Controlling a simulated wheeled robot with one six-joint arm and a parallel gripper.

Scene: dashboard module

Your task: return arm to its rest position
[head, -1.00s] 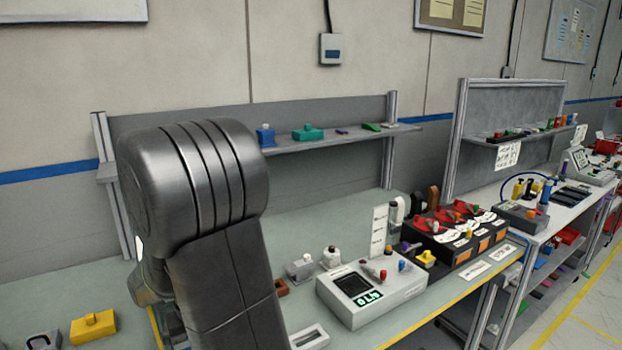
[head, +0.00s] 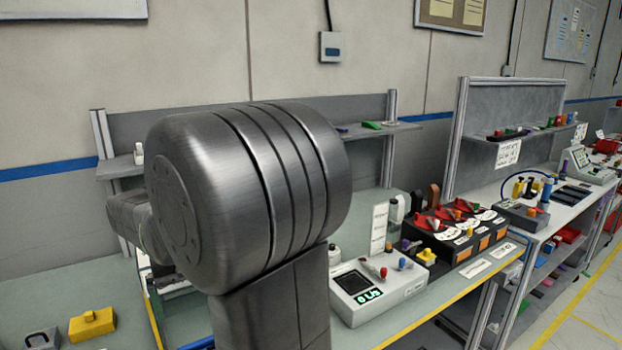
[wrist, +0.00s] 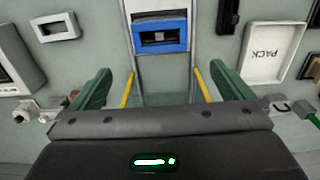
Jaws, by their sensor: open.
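My gripper (wrist: 153,92) shows in the wrist view with its two green fingers spread wide apart and nothing between them. It is above the greenish-grey bench top, and a blue-framed part (wrist: 161,36) between two metal rails with yellow edges lies ahead of it. In the head view my large dark metal arm joint fills the middle and hides the gripper's fingers and part of the bench.
A white module with a green display (head: 376,286) stands right of my arm. Black boxes with red knobs (head: 455,226) stand beyond it. A yellow block (head: 92,324) lies at lower left. The wrist view shows a white PACK tray (wrist: 271,55) at right. A shelf (head: 380,131) runs behind.

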